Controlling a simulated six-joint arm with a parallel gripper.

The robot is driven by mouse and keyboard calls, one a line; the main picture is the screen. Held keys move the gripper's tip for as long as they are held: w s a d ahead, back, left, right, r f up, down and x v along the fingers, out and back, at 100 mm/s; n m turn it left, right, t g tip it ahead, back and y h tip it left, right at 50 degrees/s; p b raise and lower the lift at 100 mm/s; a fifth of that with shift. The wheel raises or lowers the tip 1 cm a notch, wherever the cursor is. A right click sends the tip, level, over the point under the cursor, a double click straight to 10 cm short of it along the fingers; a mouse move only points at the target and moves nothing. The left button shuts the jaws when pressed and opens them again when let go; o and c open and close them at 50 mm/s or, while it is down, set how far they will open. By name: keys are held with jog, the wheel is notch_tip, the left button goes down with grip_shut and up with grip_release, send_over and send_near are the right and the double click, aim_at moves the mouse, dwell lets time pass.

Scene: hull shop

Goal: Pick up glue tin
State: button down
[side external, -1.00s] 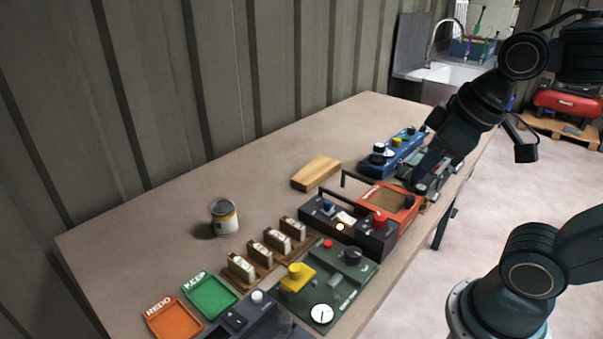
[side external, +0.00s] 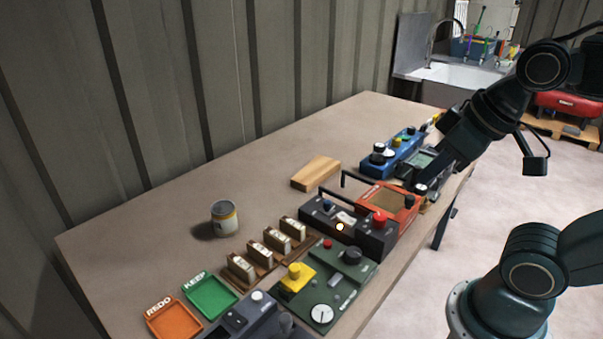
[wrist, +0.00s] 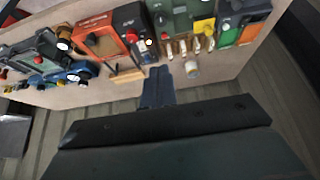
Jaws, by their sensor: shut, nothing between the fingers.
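In the wrist view the tin (wrist: 192,68) shows small, just right of and beyond my fingers. My gripper (side external: 422,188) is at the right side of the bench above the orange device, well apart from the tin. In the wrist view my gripper (wrist: 158,72) has its fingers together with nothing between them.
A wooden block (side external: 316,173) lies behind the orange device (side external: 388,206) and black device (side external: 350,227). Labelled blocks (side external: 266,249), a green panel (side external: 326,283) and green (side external: 209,296) and orange (side external: 173,319) trays line the front. A ribbed wall (side external: 190,80) backs the bench; space around the tin is clear.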

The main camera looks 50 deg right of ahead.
jog(key=shift+c, duration=2.1)
grip_release()
jog(key=shift+w, duration=0.1)
jog(key=n+y, duration=0.1)
jog(key=n, duration=0.1)
send_over(225, 208)
jog(key=s+d, duration=0.1)
jog(key=s, duration=0.5)
notch_tip(225, 208, down, 14)
jog(key=shift+w+t, duration=0.15)
jog(key=shift+t, duration=0.25)
jog(key=shift+x, duration=4.2)
jog(key=shift+w, duration=0.1)
